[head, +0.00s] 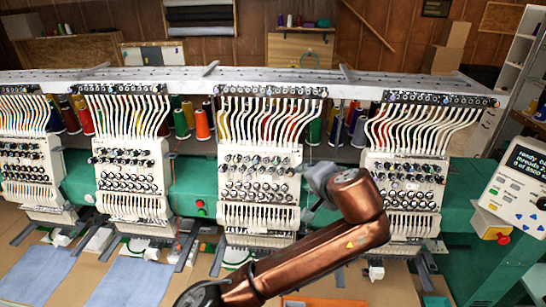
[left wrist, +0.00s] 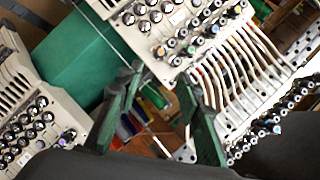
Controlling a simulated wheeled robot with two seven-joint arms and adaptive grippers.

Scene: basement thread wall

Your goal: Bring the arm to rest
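My left arm (head: 310,262) is copper-coloured and reaches up from the bottom of the head view in front of the embroidery machine. My left gripper (head: 320,180) is a small grey shape in front of the third machine head (head: 258,175), partly hidden by my own wrist. In the left wrist view, the two dark green fingers of my left gripper (left wrist: 158,80) stand apart with nothing between them. I cannot tell whether the gripper touches the machine. My right gripper is not in view.
The machine has several white heads (head: 125,180) on a green beam (head: 190,182). Coloured thread cones (head: 202,125) stand behind. A control panel (head: 515,195) with a screen stands at the right. Blue cloth pieces (head: 130,283) lie at the lower left.

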